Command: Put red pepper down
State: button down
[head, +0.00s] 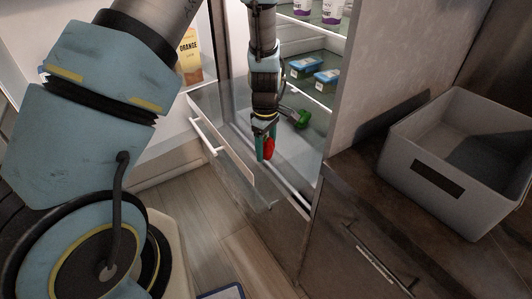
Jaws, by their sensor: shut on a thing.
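The red pepper (269,147) is between the fingers of my gripper (264,150), which points down. Part of the pepper is hidden by the fingers. My gripper is shut on it, over the open fridge drawer (238,165). A green vegetable (303,119) shows just to the right of the gripper and looks to be in the drawer area. I cannot tell how far the pepper is above the drawer floor.
Fridge shelves above hold blue-lidded containers (327,75) and white-and-purple bottles (331,10). An orange juice carton (190,57) stands in the door at left. A grey bin (462,160) sits on the dark counter (372,186) at right. My arm covers the left side.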

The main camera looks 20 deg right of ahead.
aim_at(266, 156)
jog(key=shift+f, duration=1.4)
jog(key=shift+f, duration=0.2)
jog(key=shift+c, duration=0.2)
grip_release()
jog(key=shift+r, duration=0.1)
